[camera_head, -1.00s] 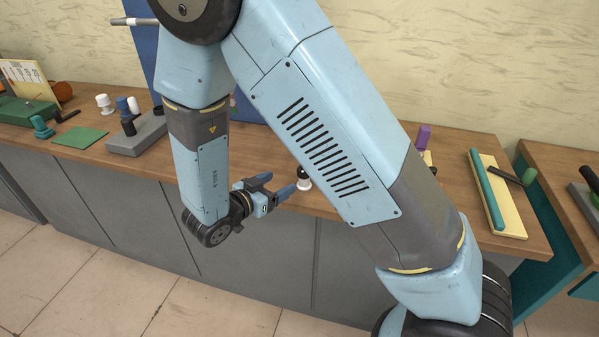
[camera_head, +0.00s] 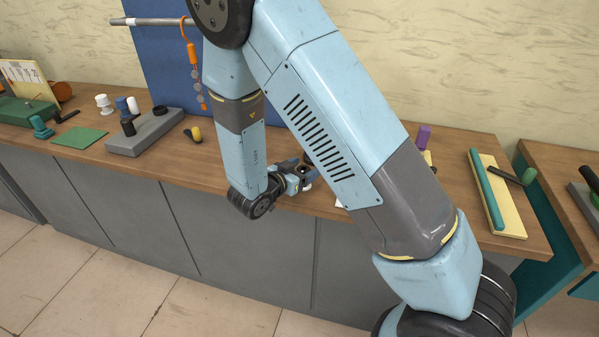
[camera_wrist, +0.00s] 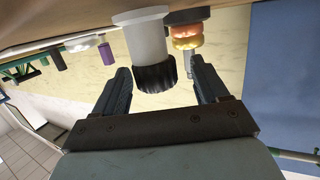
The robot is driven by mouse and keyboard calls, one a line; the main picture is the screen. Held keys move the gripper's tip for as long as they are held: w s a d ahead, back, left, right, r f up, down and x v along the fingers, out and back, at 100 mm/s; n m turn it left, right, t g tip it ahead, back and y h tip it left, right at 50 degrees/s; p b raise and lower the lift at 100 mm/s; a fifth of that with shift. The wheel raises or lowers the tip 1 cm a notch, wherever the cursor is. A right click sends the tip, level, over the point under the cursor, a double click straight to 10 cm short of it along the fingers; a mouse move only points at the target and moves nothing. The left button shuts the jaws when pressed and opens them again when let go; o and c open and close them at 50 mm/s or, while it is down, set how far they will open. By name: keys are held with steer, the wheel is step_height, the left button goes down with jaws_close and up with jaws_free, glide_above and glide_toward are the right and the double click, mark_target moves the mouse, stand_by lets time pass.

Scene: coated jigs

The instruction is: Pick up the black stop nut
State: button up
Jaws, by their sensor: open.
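The black stop nut (camera_wrist: 155,75) is a ribbed black cap on the end of a white cylinder (camera_wrist: 143,38), which stands on the worktop; the wrist picture is upside down. My gripper (camera_wrist: 162,88) is open, with one finger on each side of the nut. Gaps show between the nut and both fingers in the wrist view. In the head view my gripper (camera_head: 305,170) is at the bench's front part, and its fingers mostly hide the nut. A bit of the white cylinder (camera_head: 308,186) shows below them.
A yellow-and-dark piece (camera_head: 193,134) lies on the bench to the left, near a grey block (camera_head: 150,131) with a black knob. A purple piece (camera_head: 424,136) and a cream board with a teal bar (camera_head: 497,195) are to the right. An orange keychain (camera_head: 193,58) hangs behind my arm.

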steer(key=shift+w+d+f, duration=0.1)
steer(key=shift+w+d, duration=0.05)
steer(key=shift+w, duration=0.1)
steer(key=shift+c, duration=0.2)
steer(key=c, duration=1)
